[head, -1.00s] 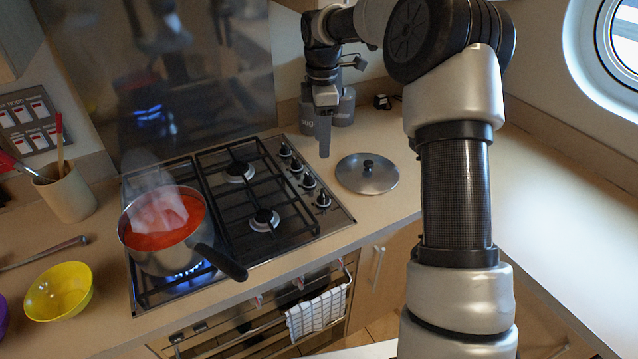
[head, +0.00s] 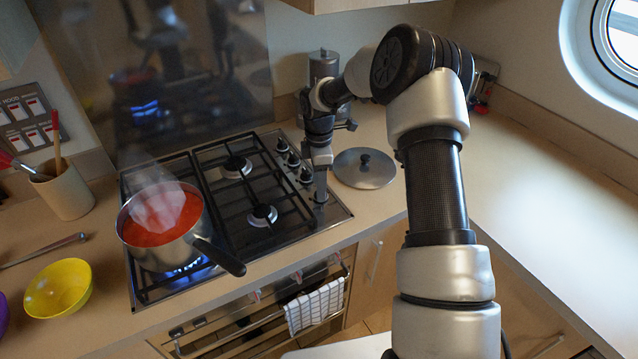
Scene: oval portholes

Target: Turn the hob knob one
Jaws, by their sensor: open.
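The gas hob (head: 235,250) is set in the counter, with a column of several knobs (head: 294,160) along its right side. My gripper (head: 321,190) points down at the front end of this column. Its fingertips are at or just above the frontmost knob and hide most of it; I cannot tell whether they touch it. The gripper is open, though its finger gap is hard to see from here. A steel pot (head: 168,230) of red sauce steams on the front left burner, with a blue flame under it.
A steel lid (head: 364,168) lies on the counter just right of my gripper. The pot's dark handle (head: 220,257) sticks out toward the front. A yellow bowl (head: 58,288) and a utensil pot (head: 65,192) stand at the left. The right counter is mostly clear.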

